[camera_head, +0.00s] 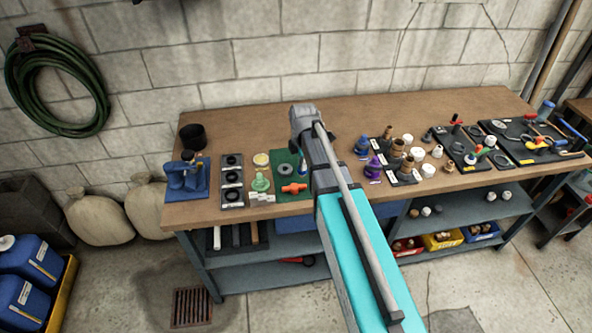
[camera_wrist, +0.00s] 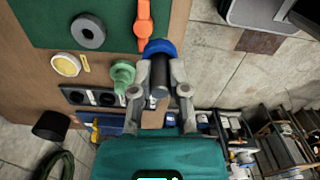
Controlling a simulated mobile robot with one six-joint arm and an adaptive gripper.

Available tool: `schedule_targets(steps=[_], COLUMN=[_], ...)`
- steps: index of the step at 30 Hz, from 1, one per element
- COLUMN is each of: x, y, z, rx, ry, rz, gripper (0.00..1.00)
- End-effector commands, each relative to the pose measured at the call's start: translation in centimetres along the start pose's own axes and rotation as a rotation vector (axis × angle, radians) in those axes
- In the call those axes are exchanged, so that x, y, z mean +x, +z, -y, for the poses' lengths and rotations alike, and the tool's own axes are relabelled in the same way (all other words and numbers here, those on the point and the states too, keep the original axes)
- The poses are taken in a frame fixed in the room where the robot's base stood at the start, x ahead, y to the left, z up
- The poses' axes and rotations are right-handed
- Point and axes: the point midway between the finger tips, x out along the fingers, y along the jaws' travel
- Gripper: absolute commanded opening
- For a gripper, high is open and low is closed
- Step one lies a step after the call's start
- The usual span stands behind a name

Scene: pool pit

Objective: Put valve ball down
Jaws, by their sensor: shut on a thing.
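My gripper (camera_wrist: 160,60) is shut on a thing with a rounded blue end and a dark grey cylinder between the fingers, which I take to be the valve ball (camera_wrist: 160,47). The fingers hide part of it. In the wrist view it overlaps the edge of the green mat (camera_wrist: 110,10). I cannot tell whether it touches the mat or bench. In the head view my arm hides most of the gripper, beside the green mat (camera_head: 280,158).
An orange handle (camera_wrist: 143,25), a grey ring (camera_wrist: 88,31), a cream disc (camera_wrist: 66,64) and a green fitting (camera_wrist: 123,75) stand close by. Purple and brown fittings (camera_head: 397,158) stand right of my arm. The back of the wooden bench (camera_head: 250,125) is clear.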

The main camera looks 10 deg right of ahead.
Motion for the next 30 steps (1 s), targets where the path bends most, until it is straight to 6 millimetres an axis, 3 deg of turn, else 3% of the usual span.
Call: schedule_targets(steps=[13, 24, 30], x=[-0.3, -2.4, -2.4], y=[0.9, 5.2, 5.8], z=[0.1, 1.0, 1.1], rx=[0.007, -0.005, -0.008], ry=[0.0, -0.006, -0.007], rz=[0.002, 0.016, 0.018], gripper=[0.0, 0.0, 0.0])
